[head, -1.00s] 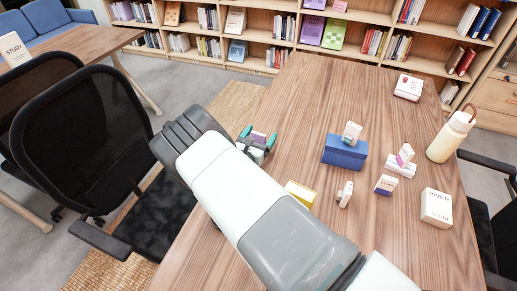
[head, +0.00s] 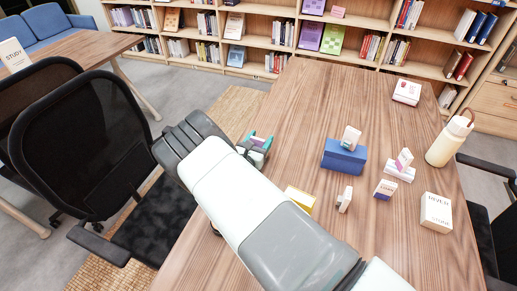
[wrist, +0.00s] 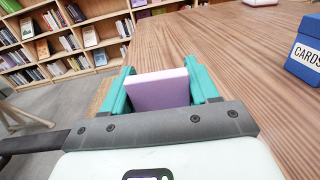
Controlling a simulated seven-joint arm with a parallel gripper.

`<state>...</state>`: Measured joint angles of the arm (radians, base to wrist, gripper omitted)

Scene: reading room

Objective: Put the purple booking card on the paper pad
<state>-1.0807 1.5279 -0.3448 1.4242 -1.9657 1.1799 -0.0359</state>
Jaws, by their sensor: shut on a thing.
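My gripper (head: 257,142) is over the left side of the table, its teal fingers shut on a purple block-like card, which I take as the purple booking card (wrist: 160,93). In the wrist view the card stands between the fingers (wrist: 158,90), purple face toward me, with a pale pink top edge. In the head view only a small part of the card (head: 259,142) shows. A low white pad-like block (head: 405,174), which looks like the paper pad, lies right of the blue box. A small white and magenta card (head: 404,159) stands on it.
A blue box (head: 343,159) marked CARDS in the wrist view (wrist: 303,55) bears a small card (head: 351,138). Two small cards (head: 385,190) (head: 345,199) stand nearby. A yellow box (head: 300,199) is partly behind my arm. A white box (head: 436,212) and cream bottle (head: 448,143) are right.

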